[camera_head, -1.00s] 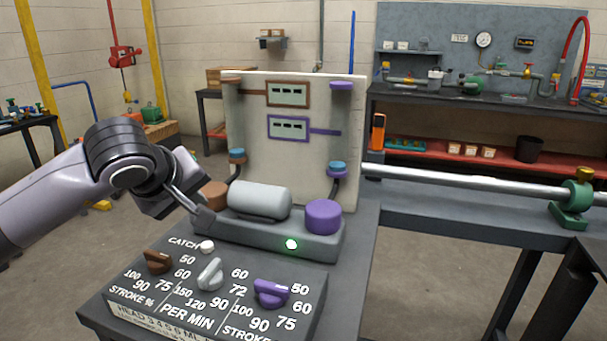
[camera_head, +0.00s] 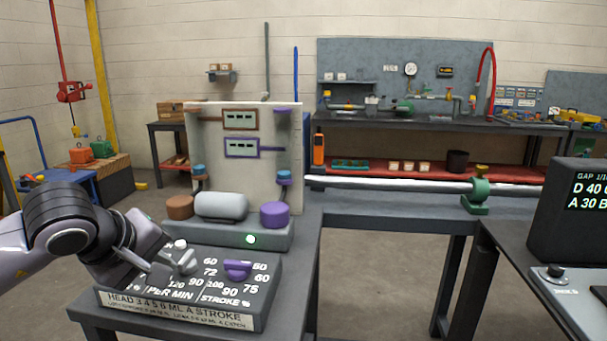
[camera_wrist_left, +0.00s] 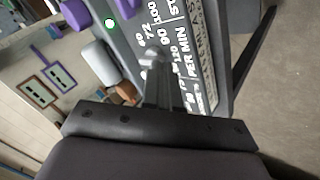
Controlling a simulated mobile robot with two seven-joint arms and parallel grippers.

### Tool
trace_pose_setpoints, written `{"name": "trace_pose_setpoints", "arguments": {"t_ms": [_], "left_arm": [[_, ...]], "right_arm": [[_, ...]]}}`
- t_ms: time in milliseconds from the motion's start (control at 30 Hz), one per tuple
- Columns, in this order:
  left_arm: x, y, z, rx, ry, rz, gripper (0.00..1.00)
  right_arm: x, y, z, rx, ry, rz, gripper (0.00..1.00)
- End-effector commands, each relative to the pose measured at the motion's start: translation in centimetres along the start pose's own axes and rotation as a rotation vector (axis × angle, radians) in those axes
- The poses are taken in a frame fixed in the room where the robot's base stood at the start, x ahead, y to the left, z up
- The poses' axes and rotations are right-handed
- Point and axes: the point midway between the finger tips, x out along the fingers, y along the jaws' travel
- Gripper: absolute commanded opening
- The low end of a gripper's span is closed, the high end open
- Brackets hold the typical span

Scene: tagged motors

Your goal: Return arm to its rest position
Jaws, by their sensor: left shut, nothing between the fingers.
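My left gripper (camera_head: 146,264) is shut and empty. It is over the left part of the dial panel (camera_head: 262,306), close to the grey knob (camera_head: 184,262); I cannot tell whether it touches it. In the left wrist view its closed fingers (camera_wrist_left: 168,92) point at the panel's "PER MIN" dial, with the grey knob (camera_wrist_left: 150,58) just beyond the tips. My left arm (camera_head: 60,222) comes in from the left and hides the panel's left dial. The purple knob (camera_head: 237,269) is in plain view. My right gripper is not in view.
The pump unit (camera_head: 220,236) with a green light stands behind the panel, before an upright board (camera_head: 259,184). A metal rod (camera_head: 390,184) runs right to a green clamp (camera_head: 476,195). A dark display box (camera_head: 568,215) stands at right. Open floor lies between the benches.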

Motion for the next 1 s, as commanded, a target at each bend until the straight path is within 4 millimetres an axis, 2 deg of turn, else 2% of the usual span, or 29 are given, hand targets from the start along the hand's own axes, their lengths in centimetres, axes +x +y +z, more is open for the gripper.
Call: {"name": "trace_pose_setpoints", "arguments": {"t_ms": [33, 100, 233, 333, 400, 467, 567, 700, 800, 900, 933, 1000], "left_arm": [[0.7, 0.2, 2.3, -0.05, -0.102, 0.014, 0.0], [1.3, 0.5, 5.7, -0.136, -0.251, 0.037, 0.0], [1.2, 1.2, 12.1, -0.35, -0.555, 0.062, 0.0], [0.0, 2.1, 16.5, -0.574, -0.81, 0.06, 0.0], [-1.2, 2.9, 18.8, -0.752, -0.984, 0.045, 0.0], [-2.4, 3.7, 20.1, -0.916, -1.127, 0.023, 0.0], [-4.0, 4.9, 21.1, -1.213, -1.35, -0.027, 0.0], [-5.2, 5.9, 20.2, -1.67, -1.622, -0.127, 0.0], [-4.8, 5.6, 18.4, -2.026, -1.782, -0.216, 0.0], [-3.4, 4.2, 16.5, -2.405, -1.906, -0.315, 0.0], [-2.8, 3.5, 15.9, 2.434, 1.867, 0.332, 0.0], [-1.2, 1.4, 14.7, 2.286, 1.616, 0.338, 0.0]], "right_arm": [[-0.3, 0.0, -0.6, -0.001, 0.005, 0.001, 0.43], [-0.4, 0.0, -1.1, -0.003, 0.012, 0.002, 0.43], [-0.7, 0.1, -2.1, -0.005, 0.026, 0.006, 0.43], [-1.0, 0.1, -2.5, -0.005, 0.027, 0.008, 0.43], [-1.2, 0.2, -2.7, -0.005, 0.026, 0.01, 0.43], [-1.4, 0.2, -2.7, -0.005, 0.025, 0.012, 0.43], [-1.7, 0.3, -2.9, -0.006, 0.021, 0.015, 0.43], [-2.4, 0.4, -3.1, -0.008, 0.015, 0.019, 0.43], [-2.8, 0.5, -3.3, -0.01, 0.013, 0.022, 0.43], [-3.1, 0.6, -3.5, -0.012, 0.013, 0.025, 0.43], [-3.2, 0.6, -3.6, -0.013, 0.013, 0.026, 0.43], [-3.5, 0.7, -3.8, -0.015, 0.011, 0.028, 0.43]]}}
